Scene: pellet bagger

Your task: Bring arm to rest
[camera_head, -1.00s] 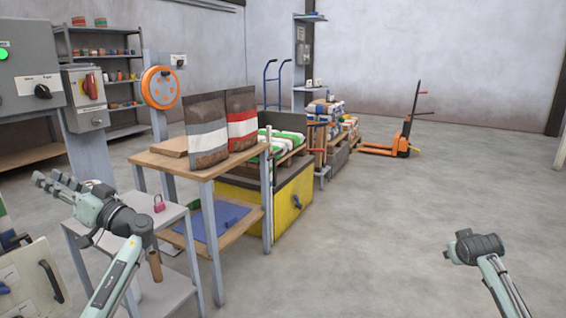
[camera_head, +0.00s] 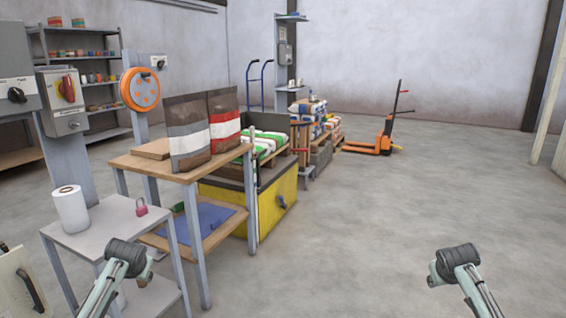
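My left arm (camera_head: 118,278) comes in at the lower left, bent low in front of the small grey stand (camera_head: 105,228). A dark joint of it shows, but no fingers. My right arm (camera_head: 463,270) comes in at the lower right over bare floor. It also shows a dark joint and no fingers. Neither gripper's fingertips are in sight, so I cannot see whether either holds anything.
A white roll (camera_head: 71,208) and a pink padlock (camera_head: 141,207) are on the grey stand's top. Beside it, a wooden-topped table (camera_head: 165,167) carries two upright bags (camera_head: 188,133). An orange pallet truck (camera_head: 382,140) stands farther back. The floor at the centre and right is clear.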

